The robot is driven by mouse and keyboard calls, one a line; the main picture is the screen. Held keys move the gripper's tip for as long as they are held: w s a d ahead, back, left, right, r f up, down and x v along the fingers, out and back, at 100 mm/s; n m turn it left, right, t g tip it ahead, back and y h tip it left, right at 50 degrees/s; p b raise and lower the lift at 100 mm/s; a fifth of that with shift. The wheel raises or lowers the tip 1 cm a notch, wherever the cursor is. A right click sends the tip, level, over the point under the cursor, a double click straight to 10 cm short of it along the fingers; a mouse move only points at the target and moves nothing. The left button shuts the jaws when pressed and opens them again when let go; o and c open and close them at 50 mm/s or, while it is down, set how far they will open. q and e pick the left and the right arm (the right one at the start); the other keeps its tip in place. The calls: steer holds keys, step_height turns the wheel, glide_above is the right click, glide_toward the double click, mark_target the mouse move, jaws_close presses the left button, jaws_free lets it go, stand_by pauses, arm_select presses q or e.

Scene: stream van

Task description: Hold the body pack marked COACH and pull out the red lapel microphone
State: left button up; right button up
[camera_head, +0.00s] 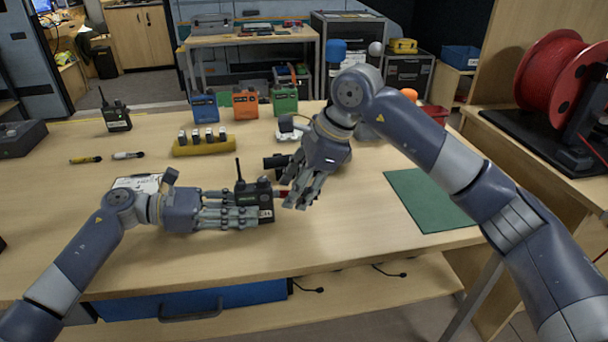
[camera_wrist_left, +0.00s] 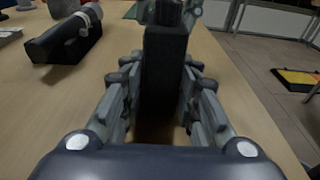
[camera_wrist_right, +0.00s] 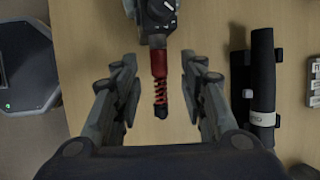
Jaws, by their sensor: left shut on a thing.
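A black body pack (camera_head: 256,199) with a short antenna stands upright near the table's front. It bears a white label, too small to read. My left gripper (camera_head: 243,214) is shut on it; the left wrist view shows fingers on both sides of the dark pack (camera_wrist_left: 165,75). A red coiled microphone plug (camera_wrist_right: 159,75) with a black tip sticks out of the pack's knobbed end in the right wrist view. My right gripper (camera_wrist_right: 158,85) is open, its fingers on either side of the plug with gaps. In the head view my right gripper (camera_head: 294,195) mostly hides the plug.
A black cylindrical thing (camera_head: 274,163) lies just behind the pack. Another black pack with antenna (camera_head: 116,119) stands at back left. A yellow holder (camera_head: 206,147) and blue, orange and green boxes (camera_head: 245,104) stand farther back. A green mat (camera_head: 428,200) lies at right; the left front table is clear.

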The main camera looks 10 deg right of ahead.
steer(key=shift+a+f, duration=0.1)
steer(key=shift+f, duration=0.1)
steer(key=shift+c, duration=0.3)
steer(key=c, duration=0.8)
jaws_close()
steer(key=shift+d, duration=0.3)
steer(key=shift+d, duration=0.35)
steer(key=shift+d, duration=0.6)
steer(key=shift+d, duration=1.45)
